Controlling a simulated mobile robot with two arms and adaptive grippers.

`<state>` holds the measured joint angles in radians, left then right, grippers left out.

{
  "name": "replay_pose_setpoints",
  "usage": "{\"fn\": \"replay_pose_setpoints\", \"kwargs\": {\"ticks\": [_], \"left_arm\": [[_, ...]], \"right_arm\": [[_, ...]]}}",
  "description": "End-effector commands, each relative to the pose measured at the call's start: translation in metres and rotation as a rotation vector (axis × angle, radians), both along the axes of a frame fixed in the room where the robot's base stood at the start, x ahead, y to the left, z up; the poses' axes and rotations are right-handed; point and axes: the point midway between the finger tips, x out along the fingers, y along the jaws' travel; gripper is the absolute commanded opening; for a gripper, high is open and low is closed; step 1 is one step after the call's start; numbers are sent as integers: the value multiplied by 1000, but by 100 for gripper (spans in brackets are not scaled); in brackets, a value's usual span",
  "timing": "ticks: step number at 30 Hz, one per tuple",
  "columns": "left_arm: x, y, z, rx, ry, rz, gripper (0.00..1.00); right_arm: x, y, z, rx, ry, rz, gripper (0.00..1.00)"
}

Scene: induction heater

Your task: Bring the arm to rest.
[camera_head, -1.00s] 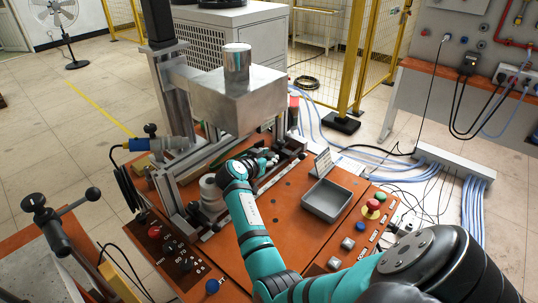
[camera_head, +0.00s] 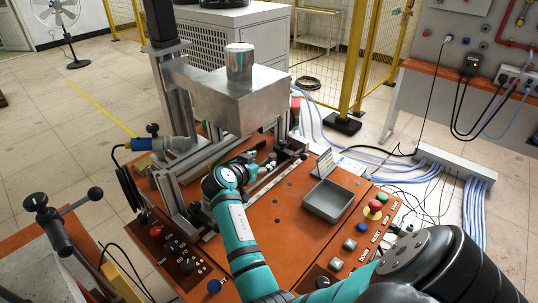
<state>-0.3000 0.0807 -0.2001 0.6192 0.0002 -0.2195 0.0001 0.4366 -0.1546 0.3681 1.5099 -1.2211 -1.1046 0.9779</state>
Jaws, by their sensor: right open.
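My right arm (camera_head: 237,240), teal with black joints, reaches in from the lower right over the orange-brown top of the induction heater bench (camera_head: 285,225). My right gripper (camera_head: 250,163) is open, at the arm's far end, beside the heater's slide rail and below the grey metal box (camera_head: 238,98). It is small and partly hidden by my wrist, and I see nothing held in it. I cannot tell whether it touches anything. My left gripper is not in view.
An empty grey tray (camera_head: 328,200) sits right of my arm. A red emergency button (camera_head: 375,206) and other buttons stand near the bench's right edge. A metal upright (camera_head: 170,100) stands at the left. Blue cables (camera_head: 475,215) lie on the floor at the right.

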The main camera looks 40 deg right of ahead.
Motion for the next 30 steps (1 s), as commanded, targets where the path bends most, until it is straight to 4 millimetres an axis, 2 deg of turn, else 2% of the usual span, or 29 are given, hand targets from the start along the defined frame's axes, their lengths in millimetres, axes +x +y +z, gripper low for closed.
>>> {"fn": "replay_pose_setpoints", "kwargs": {"ticks": [3, 7, 30], "left_arm": [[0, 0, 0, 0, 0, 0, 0], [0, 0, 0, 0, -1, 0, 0], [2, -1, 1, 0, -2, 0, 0]], "right_arm": [[-6, 12, 5, 1, -1, 1, 54], [-8, 17, 10, 1, -4, -1, 54], [-8, 16, 12, -1, -8, -4, 54]]}}
